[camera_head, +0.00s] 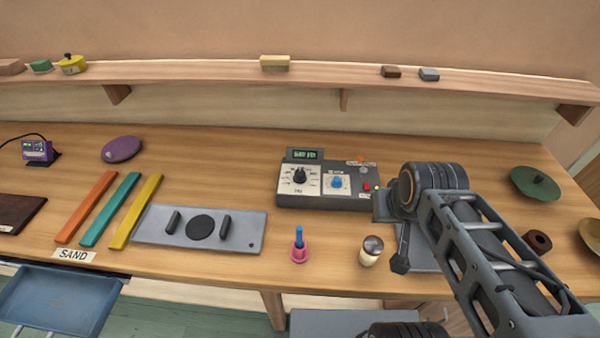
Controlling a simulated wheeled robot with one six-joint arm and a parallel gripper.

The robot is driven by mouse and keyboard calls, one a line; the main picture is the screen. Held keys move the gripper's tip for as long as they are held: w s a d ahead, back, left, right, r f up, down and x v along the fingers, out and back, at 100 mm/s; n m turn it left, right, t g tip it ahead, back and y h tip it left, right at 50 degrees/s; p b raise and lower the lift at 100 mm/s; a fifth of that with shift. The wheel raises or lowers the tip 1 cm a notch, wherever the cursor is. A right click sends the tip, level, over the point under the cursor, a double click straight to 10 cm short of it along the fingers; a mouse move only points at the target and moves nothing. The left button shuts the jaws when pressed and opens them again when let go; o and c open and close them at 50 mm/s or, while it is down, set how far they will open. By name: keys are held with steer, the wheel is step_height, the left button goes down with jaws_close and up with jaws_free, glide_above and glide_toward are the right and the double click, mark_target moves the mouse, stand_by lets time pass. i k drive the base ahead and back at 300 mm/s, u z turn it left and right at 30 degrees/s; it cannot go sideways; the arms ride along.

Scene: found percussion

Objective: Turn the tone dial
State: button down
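A dark grey control box (328,201) sits on the bench, right of centre. It has a large black dial (299,176) on a white panel at left and a smaller blue dial (337,182) on a pale panel at right. Their lettering is too small to read, so I cannot tell which is the tone dial. A small display with green characters (305,155) stands at its back. My arm comes in from the lower right, and its dark joint is at the box's right end. I cannot make out my gripper's fingers; no gripper contact with a dial shows.
A red button (366,187) is on the box's right side. In front stand a pink holder with a blue peg (299,249) and a dark-topped cream shaker (371,251). A grey plate with two handles (150,225) lies left. A shelf (200,70) runs behind.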

mark_target(299, 178)
steer(key=k, duration=1.25)
steer(key=u, duration=0.95)
steer(key=i, duration=1.45)
steer(key=z, duration=0.65)
